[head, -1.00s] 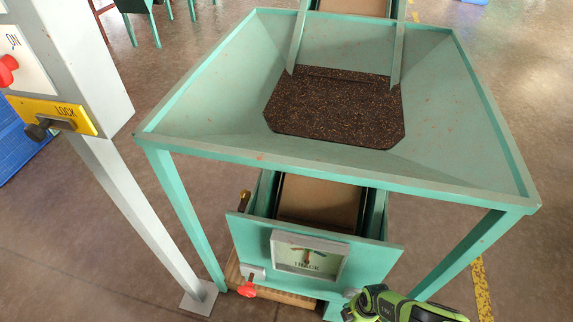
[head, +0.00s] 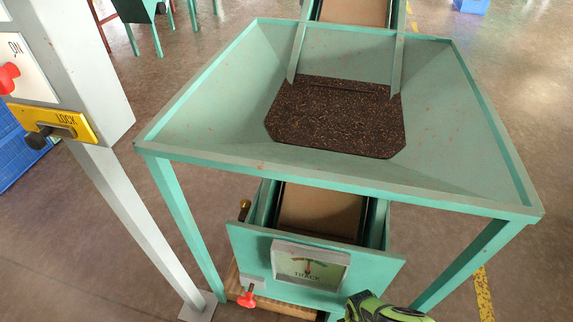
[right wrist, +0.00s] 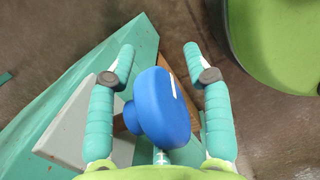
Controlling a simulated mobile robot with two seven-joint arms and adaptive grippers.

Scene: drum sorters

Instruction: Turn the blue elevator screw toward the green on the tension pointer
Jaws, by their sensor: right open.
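The blue screw knob (right wrist: 163,108) shows in the right wrist view, a rounded disc with a white mark on its edge. My right gripper (right wrist: 159,58) is open, with one finger on each side of the knob; I cannot tell whether either touches it. In the head view the knob is hidden, and only the green and black body of my right gripper shows at the bottom edge. A dial (head: 310,267) labelled TRACK sits on the teal front panel, its pointer near the middle of the coloured arc. I see no dial labelled tension. My left gripper is out of view.
A teal hopper (head: 200,153) with dark granular material stands above the panel on legs. A red knob (head: 247,300) is at the panel's lower left. A grey post (head: 85,60) with a yellow LOCK plate (head: 60,122) stands at left.

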